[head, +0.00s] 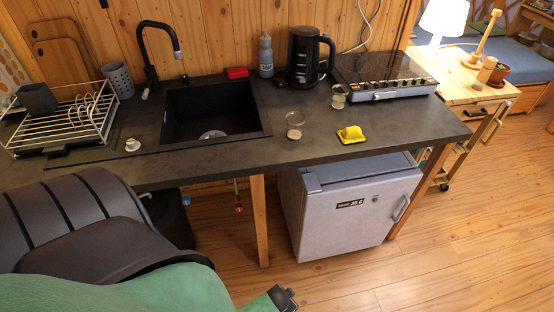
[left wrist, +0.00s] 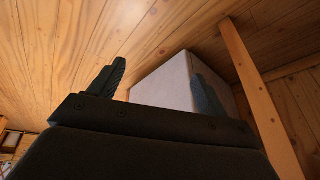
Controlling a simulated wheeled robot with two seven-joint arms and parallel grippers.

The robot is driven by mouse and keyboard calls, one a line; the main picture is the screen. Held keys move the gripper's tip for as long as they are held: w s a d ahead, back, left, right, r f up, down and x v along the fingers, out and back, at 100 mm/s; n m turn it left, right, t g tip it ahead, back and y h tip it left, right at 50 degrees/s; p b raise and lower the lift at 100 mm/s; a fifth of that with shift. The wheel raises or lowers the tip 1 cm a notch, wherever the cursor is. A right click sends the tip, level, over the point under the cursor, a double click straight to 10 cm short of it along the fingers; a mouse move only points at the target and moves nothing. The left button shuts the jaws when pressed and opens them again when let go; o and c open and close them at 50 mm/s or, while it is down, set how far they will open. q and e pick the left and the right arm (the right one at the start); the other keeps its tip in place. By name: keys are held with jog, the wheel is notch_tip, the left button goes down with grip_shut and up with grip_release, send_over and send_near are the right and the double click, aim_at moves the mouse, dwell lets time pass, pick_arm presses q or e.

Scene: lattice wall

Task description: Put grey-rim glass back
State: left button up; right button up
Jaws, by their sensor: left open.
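Two small clear glasses stand on the dark countertop (head: 235,160) in the head view. One glass (head: 294,131) is right of the sink, near the front edge. The other glass (head: 338,97) is farther back, beside the hob. Their rims are too small for me to tell which is grey. My left gripper (head: 284,298) is at the bottom of the head view, below counter level and apart from both glasses. In the left wrist view my left gripper (left wrist: 158,88) is open and empty, with the fridge side and wooden floor beyond. My right gripper is not in view.
A yellow item (head: 351,134) lies near the glasses. The black sink (head: 210,112), kettle (head: 305,55), hob (head: 385,75) and dish rack (head: 62,118) take up the counter. A small fridge (head: 345,208) and a wooden leg (head: 259,220) stand below it.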

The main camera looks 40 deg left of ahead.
pick_arm(q)
jog(key=s+d+f+g, duration=0.2)
jog(key=s+f+g, duration=0.1)
jog(key=s, duration=0.7)
jog(key=shift+d+f+h, duration=0.25)
jog(key=shift+f+h, duration=0.05)
jog(key=shift+f, duration=0.2)
